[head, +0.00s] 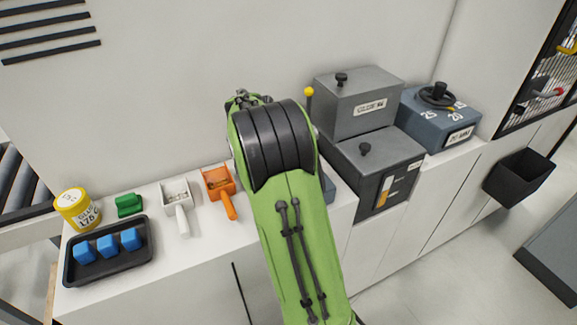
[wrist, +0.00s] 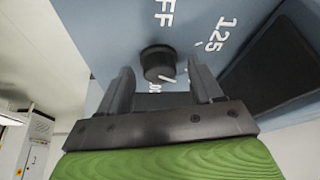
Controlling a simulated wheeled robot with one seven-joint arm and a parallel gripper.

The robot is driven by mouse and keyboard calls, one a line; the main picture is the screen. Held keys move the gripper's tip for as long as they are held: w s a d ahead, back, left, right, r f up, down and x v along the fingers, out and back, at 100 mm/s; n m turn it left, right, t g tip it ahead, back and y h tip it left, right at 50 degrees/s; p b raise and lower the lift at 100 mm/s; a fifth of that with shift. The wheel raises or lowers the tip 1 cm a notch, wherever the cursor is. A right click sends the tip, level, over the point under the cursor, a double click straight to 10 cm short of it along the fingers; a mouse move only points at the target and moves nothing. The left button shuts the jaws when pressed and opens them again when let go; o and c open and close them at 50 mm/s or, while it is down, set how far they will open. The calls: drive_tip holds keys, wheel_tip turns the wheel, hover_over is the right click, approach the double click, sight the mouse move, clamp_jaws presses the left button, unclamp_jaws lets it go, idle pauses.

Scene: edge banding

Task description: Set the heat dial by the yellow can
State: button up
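The yellow can (head: 77,209) stands at the left end of the white counter. Its label is small and tilted; it seems to include 175. The heat dial (wrist: 157,64) is a round black knob with a white mark near its lower edge, on a blue-grey face. Around it I read part of OFF, 125, and a partly hidden number ending in 00. My gripper (wrist: 163,92) is open, its two fingers apart and the dial between and just beyond them in the picture; contact cannot be told. In the head view my green arm hides the gripper and dial.
A black tray (head: 110,271) with blue blocks, a green piece (head: 129,205), a white scoop (head: 178,204) and an orange scoop (head: 219,190) lie left of my arm. Grey machine boxes (head: 376,160) and a blue-grey box with a handwheel (head: 438,118) stand right.

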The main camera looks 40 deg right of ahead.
drive_tip(key=p+v, duration=0.4)
drive_tip(key=v, duration=1.1)
drive_tip(key=shift+a+r+p, duration=0.25)
drive_tip(key=shift+r+p, duration=0.1)
